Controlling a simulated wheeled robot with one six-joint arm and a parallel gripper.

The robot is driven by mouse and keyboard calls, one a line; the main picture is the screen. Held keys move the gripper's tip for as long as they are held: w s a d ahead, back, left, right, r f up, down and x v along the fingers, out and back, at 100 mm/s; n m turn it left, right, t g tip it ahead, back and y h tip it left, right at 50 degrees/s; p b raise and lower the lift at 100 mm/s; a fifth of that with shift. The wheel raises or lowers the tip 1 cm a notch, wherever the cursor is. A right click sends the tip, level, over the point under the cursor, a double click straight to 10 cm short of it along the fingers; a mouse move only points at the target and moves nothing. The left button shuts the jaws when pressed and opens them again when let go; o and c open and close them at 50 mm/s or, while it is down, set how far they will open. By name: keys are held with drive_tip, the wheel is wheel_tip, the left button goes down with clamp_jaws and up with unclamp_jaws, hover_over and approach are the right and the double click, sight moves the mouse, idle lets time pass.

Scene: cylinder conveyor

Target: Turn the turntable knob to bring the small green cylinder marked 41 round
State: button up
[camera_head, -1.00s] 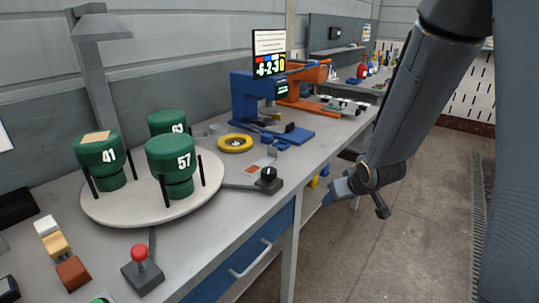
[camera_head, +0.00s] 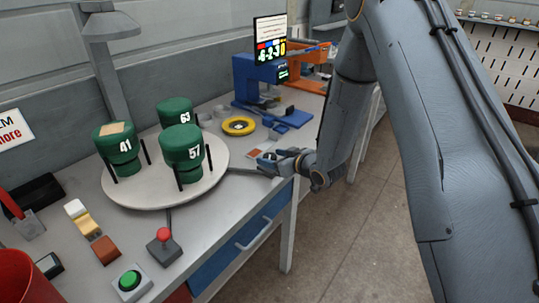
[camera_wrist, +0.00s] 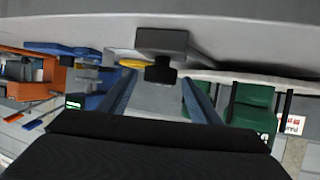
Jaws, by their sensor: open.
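The green cylinder marked 41 (camera_head: 116,143) stands at the left of the round pale turntable (camera_head: 158,201), with a tan patch on its top. Green cylinders marked 57 (camera_head: 182,150) and 63 (camera_head: 175,111) share the turntable, with black posts around them. The dark turntable knob (camera_wrist: 160,73) on its block (camera_wrist: 161,43) shows in the wrist view. My gripper (camera_wrist: 158,83) is open, its two blue fingers on either side of the knob; I cannot tell whether they touch it. In the head view my gripper (camera_head: 274,163) hides most of the knob.
A red-topped joystick (camera_head: 164,241) and a green button (camera_head: 131,283) stand at the bench front. A yellow ring (camera_head: 238,126) and a blue machine (camera_head: 258,82) stand behind the knob. A drawer handle (camera_head: 254,235) sticks out below.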

drive_tip(key=shift+x, duration=0.95)
drive_tip(key=shift+c, duration=0.5)
drive_tip(key=c, duration=0.9)
drive_tip(key=shift+c, duration=0.2)
